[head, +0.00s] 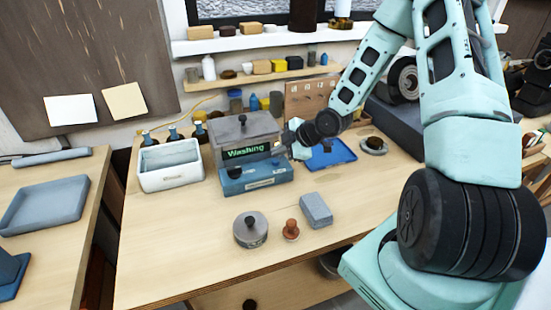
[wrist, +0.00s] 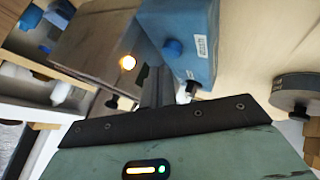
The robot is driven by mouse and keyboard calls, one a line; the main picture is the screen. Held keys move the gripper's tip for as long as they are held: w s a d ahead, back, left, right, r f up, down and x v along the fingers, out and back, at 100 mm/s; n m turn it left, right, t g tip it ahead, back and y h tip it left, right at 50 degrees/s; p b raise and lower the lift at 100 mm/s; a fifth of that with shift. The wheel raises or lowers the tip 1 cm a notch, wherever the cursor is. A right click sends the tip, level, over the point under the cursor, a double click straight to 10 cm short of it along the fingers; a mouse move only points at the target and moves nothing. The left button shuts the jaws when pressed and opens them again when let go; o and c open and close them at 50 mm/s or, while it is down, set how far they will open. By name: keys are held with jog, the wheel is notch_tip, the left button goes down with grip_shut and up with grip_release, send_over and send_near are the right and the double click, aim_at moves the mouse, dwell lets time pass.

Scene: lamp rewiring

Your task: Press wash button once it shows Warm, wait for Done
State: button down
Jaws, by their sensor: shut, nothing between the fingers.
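The washer is a grey box (head: 262,128) with a lidded top and a blue front unit (head: 256,178). Its display (head: 247,151) reads "Washing" in green. A light (wrist: 127,62) glows on the grey box. My gripper (head: 284,147) is at the washer's right front, and its fingers (wrist: 157,85) are shut and empty, close to the blue unit. I cannot tell whether they touch it.
A white bin (head: 170,179) stands left of the washer, a blue tray (head: 330,154) to its right. A round lidded tin (head: 250,230), a brown knob-like piece (head: 291,229) and a grey block (head: 316,209) lie in front. The bench's front left is clear.

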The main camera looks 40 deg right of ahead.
aim_at(279, 165)
notch_tip(279, 165, up, 5)
jog(key=p, duration=0.4)
dwell(0.4)
dwell(0.7)
